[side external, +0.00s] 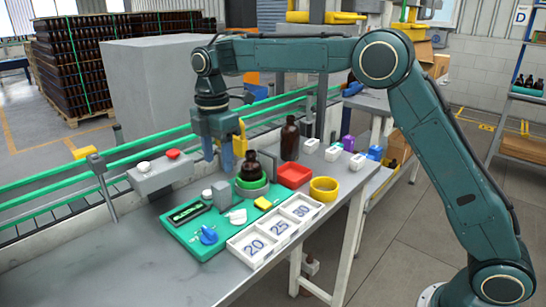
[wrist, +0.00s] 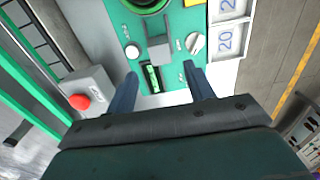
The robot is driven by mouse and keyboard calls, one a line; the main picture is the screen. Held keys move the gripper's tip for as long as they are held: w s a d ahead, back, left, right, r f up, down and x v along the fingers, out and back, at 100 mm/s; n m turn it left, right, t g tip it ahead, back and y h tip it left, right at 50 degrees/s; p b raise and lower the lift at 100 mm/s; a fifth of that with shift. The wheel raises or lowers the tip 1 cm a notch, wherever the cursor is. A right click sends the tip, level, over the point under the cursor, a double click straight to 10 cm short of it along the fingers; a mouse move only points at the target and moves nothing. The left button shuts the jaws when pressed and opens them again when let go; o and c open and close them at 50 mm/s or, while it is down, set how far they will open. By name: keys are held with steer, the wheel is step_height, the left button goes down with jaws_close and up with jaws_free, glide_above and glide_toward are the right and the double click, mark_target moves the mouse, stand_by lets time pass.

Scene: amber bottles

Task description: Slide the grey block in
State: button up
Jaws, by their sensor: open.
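The grey block (side external: 222,192) stands on the green panel (side external: 180,236), beside the green ring holder. In the wrist view the grey block (wrist: 159,50) sits ahead of my fingertips, roughly centred between them, with a gap. My gripper (side external: 218,165) hangs above the panel, fingers pointing down, apart from the block. In the wrist view my gripper (wrist: 162,80) is open, with nothing between the fingers. A small dark display (wrist: 151,78) shows between them.
A brown bottle (side external: 252,165) stands in the green ring (side external: 252,186); a taller one (side external: 290,140) stands behind. A white knob (side external: 237,216), a blue knob (side external: 208,236), a numbered tray (side external: 236,248), a red tray (side external: 294,175) and a yellow ring (side external: 324,189) are nearby.

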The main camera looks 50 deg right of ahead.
mark_target(221, 185)
step_height(221, 185, down, 10)
steer(key=shift+f, duration=0.2)
stand_by(0.3)
